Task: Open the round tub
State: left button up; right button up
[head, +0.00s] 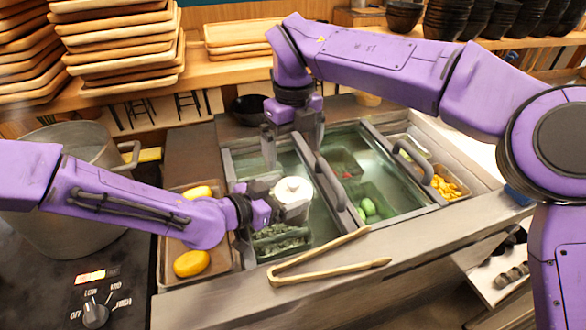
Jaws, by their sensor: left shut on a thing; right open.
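A small round white tub (293,201) with a pale lid and a small knob on top is held upright above the counter's sunken bins. My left gripper (272,200) reaches in from the left and is shut on the tub's side. The far finger is partly hidden. My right gripper (293,150) points down from above with its fingers spread. It is empty and sits just behind and above the tub's lid, apart from it as far as I can tell.
Glass-lidded bins (375,165) with dark handles lie under and right of the tub. Wooden tongs (325,262) lie on the front ledge. A tray (172,262) with yellow items is beneath my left arm. A large pot (60,225) stands left. Stacked wooden trays (120,45) and dark bowls (455,18) line the back.

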aim_at(293, 180)
pick_arm(q)
jog(key=shift+s+f, duration=0.1)
jog(key=shift+f, duration=0.1)
pick_arm(e)
notch_tip(293, 180, down, 10)
jog(key=shift+r, duration=0.15)
jog(key=c, duration=0.9)
jog(key=shift+o, duration=0.2)
pick_arm(q)
jog(key=shift+a, duration=0.1)
pick_arm(e)
jog(key=shift+r, duration=0.15)
pick_arm(q)
jog(key=shift+f, duration=0.15)
pick_arm(e)
jog(key=shift+o, duration=0.2)
jog(key=shift+w+r, duration=0.1)
jog(key=shift+r, duration=0.75)
jog(key=c, duration=0.8)
jog(key=shift+r, duration=0.15)
grip_shut()
jog(key=shift+a, duration=0.1)
